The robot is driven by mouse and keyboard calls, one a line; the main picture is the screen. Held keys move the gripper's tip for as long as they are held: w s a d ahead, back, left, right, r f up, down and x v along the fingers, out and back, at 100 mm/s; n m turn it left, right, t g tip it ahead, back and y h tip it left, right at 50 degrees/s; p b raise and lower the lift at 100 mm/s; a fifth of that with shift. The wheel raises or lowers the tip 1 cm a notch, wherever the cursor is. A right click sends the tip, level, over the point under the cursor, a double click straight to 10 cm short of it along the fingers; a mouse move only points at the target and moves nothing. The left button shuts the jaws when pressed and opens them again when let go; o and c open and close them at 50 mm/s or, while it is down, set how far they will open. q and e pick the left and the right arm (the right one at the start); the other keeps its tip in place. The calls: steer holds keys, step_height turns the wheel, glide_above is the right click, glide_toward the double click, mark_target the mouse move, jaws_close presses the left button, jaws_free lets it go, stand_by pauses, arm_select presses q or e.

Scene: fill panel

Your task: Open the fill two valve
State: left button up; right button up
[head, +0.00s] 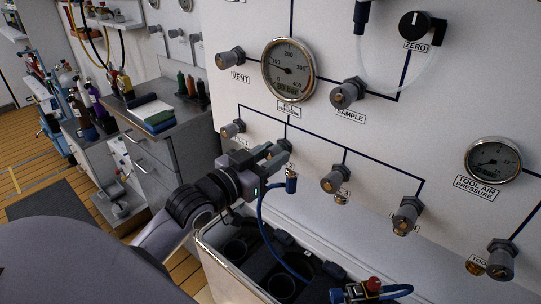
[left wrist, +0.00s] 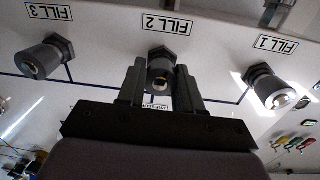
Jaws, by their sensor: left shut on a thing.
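The fill 3 valve (left wrist: 45,60) and fill 1 valve (left wrist: 268,88) stand on either side, apart from the fingers. My right gripper is not in view.
A blue hose (head: 263,222) hangs from a fitting just below the gripper. A bin (head: 226,268) with dark bottles stands under the panel. A pressure gauge (head: 289,69), vent valve (head: 230,58) and sample valve (head: 347,93) sit above. A grey cabinet (head: 170,150) is at the left.

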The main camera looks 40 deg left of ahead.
arm_select(q)
steer(key=n, duration=0.5)
steer(key=shift+n, duration=0.3)
stand_by(0.4)
steer(key=o, duration=1)
steer(key=shift+o, duration=0.2)
steer(key=s+a+b, duration=0.1)
steer(key=s, duration=0.6)
